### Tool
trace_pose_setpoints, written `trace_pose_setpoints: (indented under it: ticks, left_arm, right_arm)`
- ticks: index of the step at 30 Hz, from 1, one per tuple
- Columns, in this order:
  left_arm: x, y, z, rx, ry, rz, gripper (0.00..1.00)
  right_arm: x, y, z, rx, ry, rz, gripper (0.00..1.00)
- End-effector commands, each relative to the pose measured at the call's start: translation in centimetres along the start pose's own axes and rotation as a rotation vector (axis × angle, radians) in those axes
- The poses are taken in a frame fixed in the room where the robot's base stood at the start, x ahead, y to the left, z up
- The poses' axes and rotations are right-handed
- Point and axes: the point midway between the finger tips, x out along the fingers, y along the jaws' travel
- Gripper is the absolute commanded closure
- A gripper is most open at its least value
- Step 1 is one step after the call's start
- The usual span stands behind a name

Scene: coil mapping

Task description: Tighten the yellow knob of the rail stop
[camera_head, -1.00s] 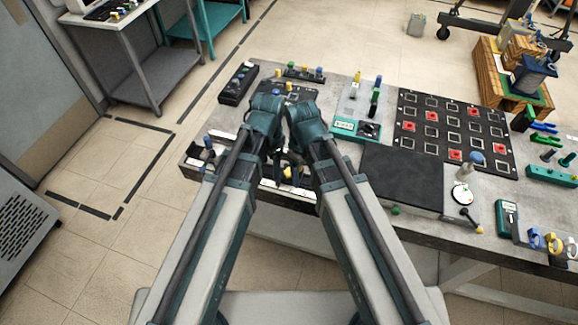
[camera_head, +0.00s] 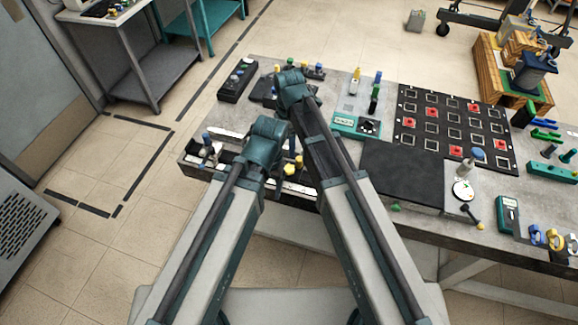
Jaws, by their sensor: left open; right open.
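A small yellow knob (camera_head: 290,168) shows at the bench's front edge, between my two arms. It sits by a long dark-edged rail or tray (camera_head: 192,158) along that edge, partly hidden by my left arm. A second small yellow piece (camera_head: 299,160) is just beside it. My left gripper (camera_head: 268,132) is the lower one, just left of and above the yellow knob in the picture. My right gripper (camera_head: 291,80) is farther back, over the black panel area. Both are open; their fingertips are mostly hidden by the wrists. I see no contact with the knob.
A black mat (camera_head: 402,170) lies right of my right arm. A black grid board (camera_head: 450,128) with red pieces is behind it. A teal meter box (camera_head: 350,124) and a black button box (camera_head: 237,80) stand on the bench.

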Motion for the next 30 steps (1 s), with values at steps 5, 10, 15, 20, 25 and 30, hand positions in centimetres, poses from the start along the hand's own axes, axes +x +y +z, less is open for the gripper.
trace_pose_setpoints:
  ticks: [5,10,15,20,25,30]
  left_arm:
    - [2.1,0.2,-0.1,0.001,0.000,0.000,0.25]
    - [4.5,0.4,-0.3,0.000,0.000,0.000,0.25]
    - [6.9,0.7,-0.4,0.000,0.000,0.000,0.25]
    - [9.2,0.9,-0.6,-0.001,0.000,0.000,0.25]
    - [11.5,1.1,-0.7,-0.001,0.000,0.000,0.25]
    - [12.9,1.2,-0.8,0.000,0.000,0.000,0.25]
  right_arm:
    - [2.1,0.0,0.0,0.001,0.000,0.000,0.25]
    - [4.5,0.0,0.0,0.001,0.000,0.000,0.25]
    - [6.9,0.0,0.0,0.001,0.000,0.000,0.25]
    - [9.2,0.0,0.0,0.001,0.000,0.000,0.25]
    - [11.6,0.0,0.0,0.002,0.000,0.000,0.25]
    - [13.0,0.0,0.0,0.002,0.000,0.000,0.25]
